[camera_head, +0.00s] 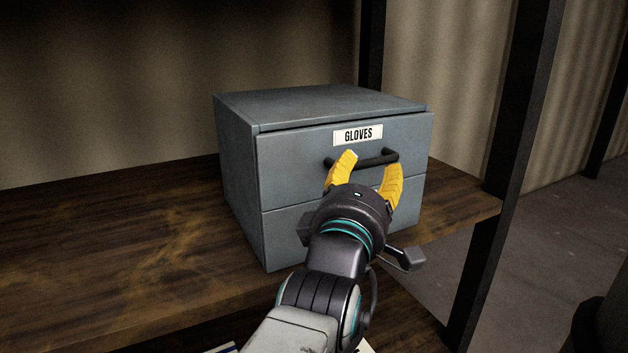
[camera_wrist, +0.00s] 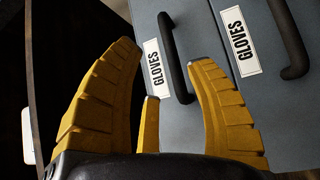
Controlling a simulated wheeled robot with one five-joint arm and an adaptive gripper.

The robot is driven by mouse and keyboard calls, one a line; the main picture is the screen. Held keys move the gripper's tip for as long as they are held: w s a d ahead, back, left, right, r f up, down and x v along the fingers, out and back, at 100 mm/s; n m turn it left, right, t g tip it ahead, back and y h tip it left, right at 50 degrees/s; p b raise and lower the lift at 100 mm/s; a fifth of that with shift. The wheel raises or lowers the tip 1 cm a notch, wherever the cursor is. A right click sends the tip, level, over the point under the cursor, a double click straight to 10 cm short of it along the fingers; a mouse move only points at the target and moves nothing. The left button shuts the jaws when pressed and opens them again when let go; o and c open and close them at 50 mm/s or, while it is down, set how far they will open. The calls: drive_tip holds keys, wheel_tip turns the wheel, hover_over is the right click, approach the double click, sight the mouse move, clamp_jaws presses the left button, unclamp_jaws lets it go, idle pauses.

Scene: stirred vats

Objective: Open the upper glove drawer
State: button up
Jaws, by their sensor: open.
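The grey-blue cabinet (camera_head: 238,170) stands on a wooden shelf. Its upper drawer (camera_head: 290,165) has a white "GLOVES" label (camera_head: 357,135) and a black bar handle (camera_head: 377,160), and looks shut. My gripper (camera_head: 367,163) is open in front of this handle, its yellow fingers spread. In the wrist view, the upper drawer's handle (camera_wrist: 173,60) shows between the fingertips of my gripper (camera_wrist: 166,58); I cannot tell whether they touch it. The lower drawer (camera_head: 285,235) is partly hidden behind my gripper; its label (camera_wrist: 239,40) and handle (camera_wrist: 290,40) show in the wrist view.
The wooden shelf (camera_head: 130,235) is bare to the left of the cabinet. A dark upright post (camera_head: 505,180) stands to the right, near the shelf's end. Grey floor (camera_head: 560,230) shows beyond it.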

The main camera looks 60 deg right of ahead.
sight(374, 161)
drive_tip(key=shift+f+b+x, duration=0.25)
drive_tip(key=shift+b+x, duration=0.2)
drive_tip(key=shift+x, duration=1.35)
drive_tip(key=shift+f+b+x, duration=0.2)
drive_tip(key=shift+b+x, duration=0.2)
drive_tip(key=shift+x, duration=1.35)
drive_tip(key=shift+d, duration=0.1)
drive_tip(key=shift+c, duration=0.2)
clamp_jaws()
